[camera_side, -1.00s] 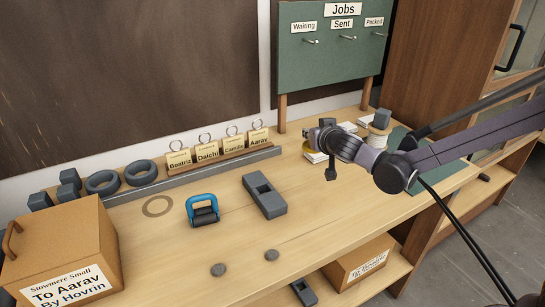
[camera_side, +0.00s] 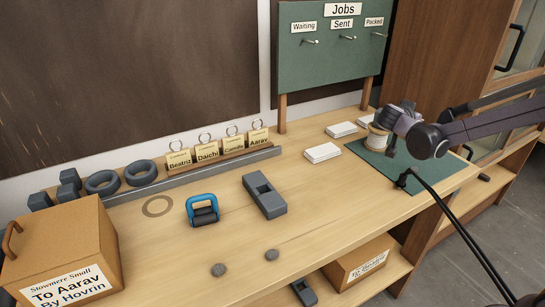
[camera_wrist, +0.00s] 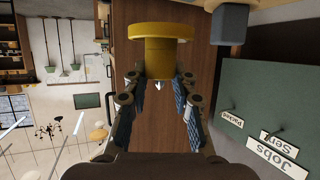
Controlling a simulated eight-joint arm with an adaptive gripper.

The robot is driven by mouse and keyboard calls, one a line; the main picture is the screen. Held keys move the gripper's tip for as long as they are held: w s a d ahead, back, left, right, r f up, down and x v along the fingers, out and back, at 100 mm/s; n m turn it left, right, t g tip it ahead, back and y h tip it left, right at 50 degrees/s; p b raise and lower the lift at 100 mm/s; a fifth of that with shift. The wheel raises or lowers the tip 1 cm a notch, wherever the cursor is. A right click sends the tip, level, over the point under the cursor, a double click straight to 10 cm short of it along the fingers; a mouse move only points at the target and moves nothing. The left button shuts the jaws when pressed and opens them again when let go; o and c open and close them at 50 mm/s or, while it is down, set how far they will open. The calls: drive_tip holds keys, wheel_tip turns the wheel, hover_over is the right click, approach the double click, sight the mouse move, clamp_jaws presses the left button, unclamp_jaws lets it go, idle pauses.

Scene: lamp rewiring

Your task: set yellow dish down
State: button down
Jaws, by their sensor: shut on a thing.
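The yellow dish (camera_wrist: 160,32) shows in the wrist view as a wide round rim on a narrower stem. My gripper (camera_wrist: 158,82) is shut on its stem, with one finger on each side. In the side view my gripper (camera_side: 396,122) is above the green mat (camera_side: 426,176) at the right end of the bench. The dish cannot be made out there. The gap below it cannot be judged.
A pale spool (camera_side: 378,140) stands on the mat close to my gripper. White card stacks (camera_side: 322,153) lie left of the mat. The Jobs board (camera_side: 333,45) stands behind. A grey block (camera_wrist: 228,22) is near the dish in the wrist view.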

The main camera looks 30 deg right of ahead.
wheel_tip(320, 180, down, 3)
drive_tip(key=shift+w+r, duration=0.1)
drive_tip(key=shift+r, duration=0.1)
drive_tip(key=shift+w+a+f, duration=0.2)
drive_tip(key=shift+a+f, duration=0.05)
drive_tip(key=w+a+f, duration=0.4)
drive_tip(key=w+a, duration=0.1)
drive_tip(key=w+a+f, duration=0.2)
drive_tip(key=a, duration=0.1)
drive_tip(key=shift+w+f, duration=0.35)
drive_tip(key=shift+d+f, duration=0.1)
drive_tip(key=shift+f, duration=1.9)
drive_tip(key=c, duration=1.1)
unclamp_jaws()
drive_tip(key=shift+f, duration=0.1)
